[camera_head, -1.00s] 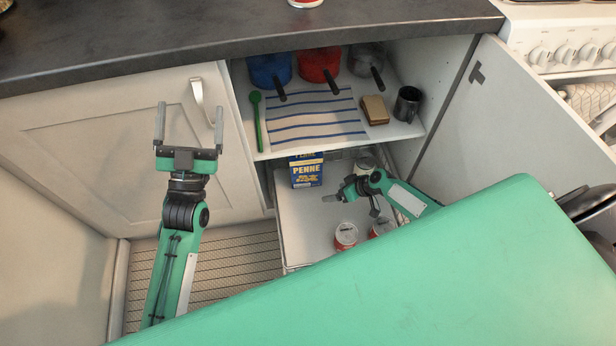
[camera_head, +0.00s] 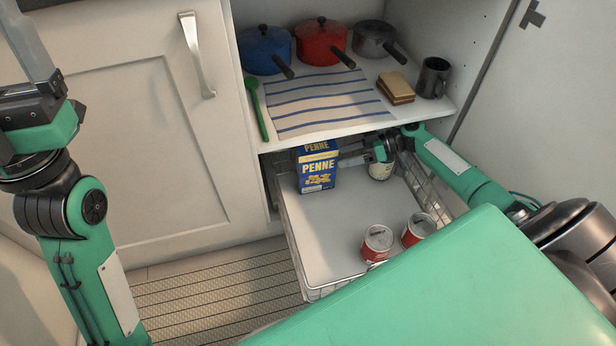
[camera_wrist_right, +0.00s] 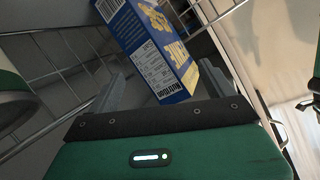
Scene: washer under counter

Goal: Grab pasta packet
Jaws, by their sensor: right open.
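The pasta packet is a blue and yellow PENNE box (camera_head: 318,172), upright at the back left of the pulled-out wire drawer. My right gripper (camera_head: 350,157) is open just right of the box, reaching in under the shelf from the right. In the right wrist view the box (camera_wrist_right: 155,45) shows tilted, ahead of and between the two open fingers (camera_wrist_right: 160,92). I cannot tell whether the fingers touch it. My left gripper (camera_head: 25,60) is at the left edge, raised and empty; one finger shows, set wide on the palm, and the other is out of frame.
Two red-and-white cans (camera_head: 378,242) stand at the drawer's front right; another can (camera_head: 380,170) is beneath my right wrist. The drawer's middle is clear.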

